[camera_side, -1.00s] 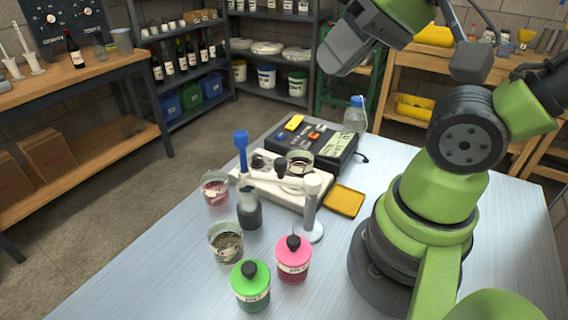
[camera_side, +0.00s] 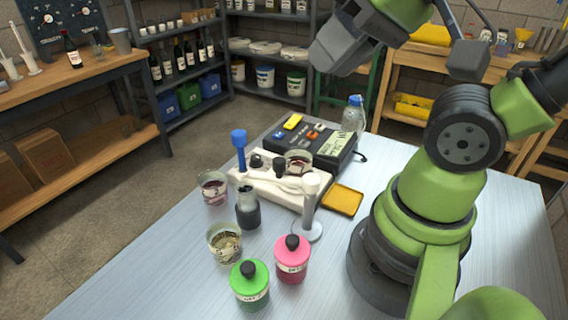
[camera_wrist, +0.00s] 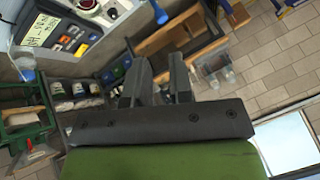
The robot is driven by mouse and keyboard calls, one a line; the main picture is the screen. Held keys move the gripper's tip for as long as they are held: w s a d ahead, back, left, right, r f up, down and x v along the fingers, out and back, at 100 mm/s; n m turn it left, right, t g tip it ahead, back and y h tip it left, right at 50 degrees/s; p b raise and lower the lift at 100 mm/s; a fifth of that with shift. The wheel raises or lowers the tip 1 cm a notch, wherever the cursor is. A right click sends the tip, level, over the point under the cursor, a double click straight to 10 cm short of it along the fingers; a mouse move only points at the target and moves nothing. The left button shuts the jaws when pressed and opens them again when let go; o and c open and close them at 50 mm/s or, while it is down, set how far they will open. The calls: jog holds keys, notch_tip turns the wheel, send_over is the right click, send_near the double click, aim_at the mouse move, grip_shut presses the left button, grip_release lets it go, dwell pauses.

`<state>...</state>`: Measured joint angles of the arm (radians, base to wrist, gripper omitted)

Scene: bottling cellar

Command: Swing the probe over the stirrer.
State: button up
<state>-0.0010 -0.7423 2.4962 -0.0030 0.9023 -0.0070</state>
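In the side view, the blue-capped probe (camera_side: 239,141) stands upright at the left end of a pale swing arm (camera_side: 272,186). That arm comes from a white stand (camera_side: 310,203) with a round foot. The probe's lower end is at or behind the neck of a dark flask (camera_side: 248,214); I cannot tell whether it is inside. The white stirrer (camera_side: 290,196) lies behind the arm, with dark knobs and a glass beaker (camera_side: 299,163) on it. My gripper (camera_wrist: 159,63) is open and empty in the wrist view. In the side view it is high above the table, away from the probe.
A black meter (camera_side: 322,143) sits behind the stirrer, with a plastic bottle (camera_side: 354,116) beside it. A yellow tray (camera_side: 342,199) lies right. Two glass beakers (camera_side: 213,187) (camera_side: 225,243), a green bottle (camera_side: 250,288) and a pink bottle (camera_side: 291,262) stand left and front.

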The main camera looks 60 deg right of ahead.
aim_at(279, 159)
jog(key=o, duration=0.3)
jog(key=shift+w+f+n+g, duration=0.1)
jog(key=shift+w+n+g, duration=0.2)
jog(key=shift+o, duration=0.7)
jog(key=w+f+n+g+h, duration=0.1)
jog(key=w+f+n+g, duration=0.4)
jog(key=w+n+g, duration=0.1)
jog(key=shift+w+f+n+h, duration=0.2)
jog(key=shift+f+n+h, duration=0.2)
jog(key=shift+n, duration=0.4)
jog(key=shift+w+f+n+g, duration=0.3)
jog(key=shift+f+n, duration=0.1)
jog(key=shift+f, duration=0.4)
notch_tip(279, 159, down, 9)
jog(key=shift+f, duration=0.1)
grip_shut()
